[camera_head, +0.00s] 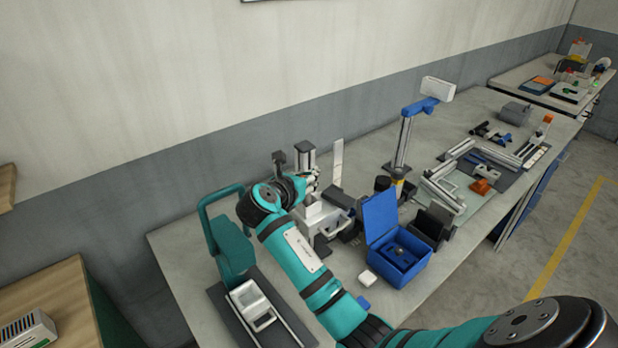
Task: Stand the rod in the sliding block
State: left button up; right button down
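My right arm, teal, reaches in from the lower right. Its gripper (312,181) is at a grey metal fixture (317,215) with an upright post on the bench; the fingers are small and dark, and I cannot tell whether they are open, shut or holding anything. I cannot make out the rod for certain. A thin pale upright strip (337,161) stands just right of the gripper. A silver block-like part (250,299) sits on a dark base plate at the front left; I cannot tell whether it is the sliding block. My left gripper is out of view.
A teal frame (230,246) stands left of my arm. An open blue box (401,271) and a small white block (368,278) are to the right. Beyond them stand a blue-and-silver post (404,147) and metal rails (443,185). The wall runs behind the bench (182,257).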

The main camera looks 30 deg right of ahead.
jog(key=shift+a, duration=0.15)
dwell(0.6)
jog(key=c, duration=2)
grip_release()
jog(key=shift+s, duration=0.1)
jog(key=shift+o, duration=1.2)
jog(key=shift+a, duration=0.15)
jog(key=v, duration=1.1)
jog(key=shift+d, duration=0.2)
